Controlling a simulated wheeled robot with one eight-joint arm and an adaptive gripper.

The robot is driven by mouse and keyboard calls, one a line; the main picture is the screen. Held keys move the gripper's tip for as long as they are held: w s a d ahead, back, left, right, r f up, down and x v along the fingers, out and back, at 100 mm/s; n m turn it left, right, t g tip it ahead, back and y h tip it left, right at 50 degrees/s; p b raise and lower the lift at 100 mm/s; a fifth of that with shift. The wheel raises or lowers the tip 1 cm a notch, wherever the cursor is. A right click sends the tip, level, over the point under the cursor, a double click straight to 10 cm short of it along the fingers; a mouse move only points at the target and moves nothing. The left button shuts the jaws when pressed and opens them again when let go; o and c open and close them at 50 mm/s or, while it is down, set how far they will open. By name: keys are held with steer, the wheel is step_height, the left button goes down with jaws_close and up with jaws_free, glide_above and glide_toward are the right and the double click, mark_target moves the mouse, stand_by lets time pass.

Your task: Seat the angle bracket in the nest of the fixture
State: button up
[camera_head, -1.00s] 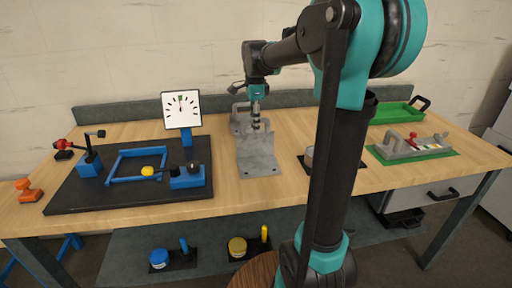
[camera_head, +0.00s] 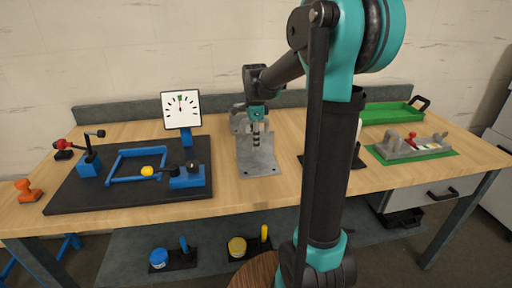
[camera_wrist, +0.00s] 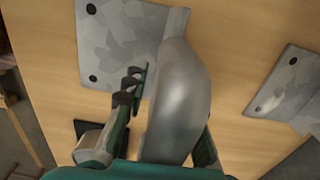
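A grey galvanised angle bracket (camera_head: 258,163) stands in the middle of the bench, with a flat holed plate in front and an upright part behind. In the wrist view a holed plate (camera_wrist: 122,42) lies upper left, and a large rounded grey part (camera_wrist: 180,95) stands close to the camera. My gripper (camera_head: 256,142) is low over the bracket in the head view. In the wrist view its fingers look spread, one on each side of the rounded part; the right fingertip is mostly hidden and contact cannot be told. Which station holds the nest is unclear.
A black board (camera_head: 120,195) with a blue frame (camera_head: 112,172) and a dial (camera_head: 181,108) is at left. A grey fixture (camera_head: 398,149) with a red lever stands on a green mat at right, before a green tray (camera_head: 390,113). Another holed plate (camera_wrist: 285,90) shows at right in the wrist view.

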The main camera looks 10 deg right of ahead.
jaws_close()
steer(key=shift+r, duration=0.1)
stand_by(0.4)
